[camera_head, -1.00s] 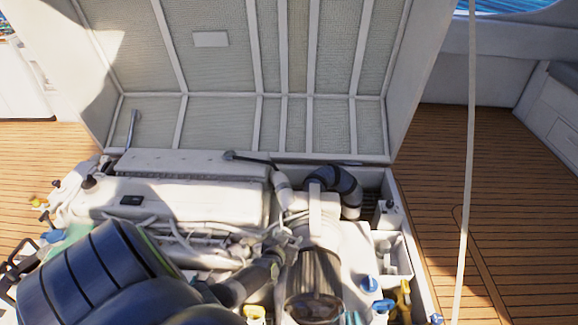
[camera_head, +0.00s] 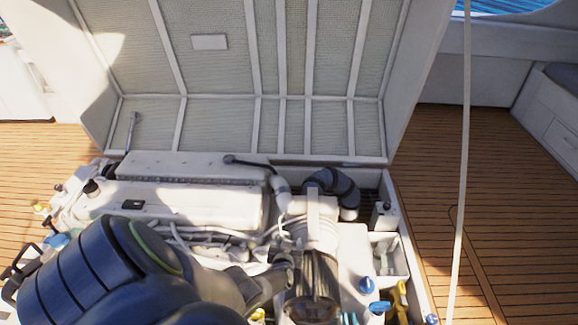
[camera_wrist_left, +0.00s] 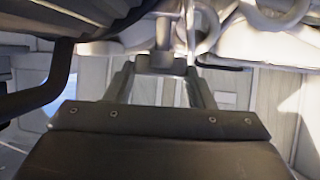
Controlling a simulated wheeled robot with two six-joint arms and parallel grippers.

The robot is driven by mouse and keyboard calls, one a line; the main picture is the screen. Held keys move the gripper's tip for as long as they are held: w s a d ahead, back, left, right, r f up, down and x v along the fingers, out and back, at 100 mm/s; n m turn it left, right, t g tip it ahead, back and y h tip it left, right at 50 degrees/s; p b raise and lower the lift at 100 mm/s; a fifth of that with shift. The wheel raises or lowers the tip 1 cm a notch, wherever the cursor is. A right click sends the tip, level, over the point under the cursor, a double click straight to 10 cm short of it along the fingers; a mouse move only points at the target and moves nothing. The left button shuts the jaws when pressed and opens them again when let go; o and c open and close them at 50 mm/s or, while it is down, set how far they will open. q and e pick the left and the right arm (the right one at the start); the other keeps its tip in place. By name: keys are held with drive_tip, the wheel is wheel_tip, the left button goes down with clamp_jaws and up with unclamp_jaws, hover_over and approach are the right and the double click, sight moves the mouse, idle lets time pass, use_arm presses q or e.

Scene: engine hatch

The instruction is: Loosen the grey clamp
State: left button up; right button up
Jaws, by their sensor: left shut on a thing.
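The grey clamp's handle (camera_wrist_left: 161,59) is a small grey T-shaped piece between my left fingertips in the left wrist view. My left gripper (camera_wrist_left: 163,72) is shut on it, one finger on each side. In the head view my left arm comes in from the lower left, and the left gripper (camera_head: 280,272) reaches in beside the ribbed cylindrical filter (camera_head: 318,285) on the engine. The clamp is too small and covered to make out clearly there. My right gripper is not in view.
The white engine (camera_head: 185,200) fills the bay under the raised hatch lid (camera_head: 220,75). A black hose (camera_head: 335,185), pale cables and blue caps (camera_head: 365,285) crowd around the gripper. A dark ribbed part (camera_wrist_left: 35,65) is close at left in the wrist view.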

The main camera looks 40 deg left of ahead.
use_arm(q)
drive_tip(key=shift+a, duration=0.15)
drive_tip(key=o, duration=1)
drive_tip(key=shift+s, duration=0.1)
drive_tip(key=shift+s+d+r+p, duration=0.1)
drive_tip(key=shift+d+r+p, duration=0.05)
drive_tip(key=shift+d+p, duration=0.15)
drive_tip(key=p+v, duration=0.9)
drive_tip(key=v, duration=0.7)
drive_tip(key=shift+s+d+p, duration=0.2)
drive_tip(key=shift+s+p, duration=0.15)
drive_tip(key=shift+s, duration=0.05)
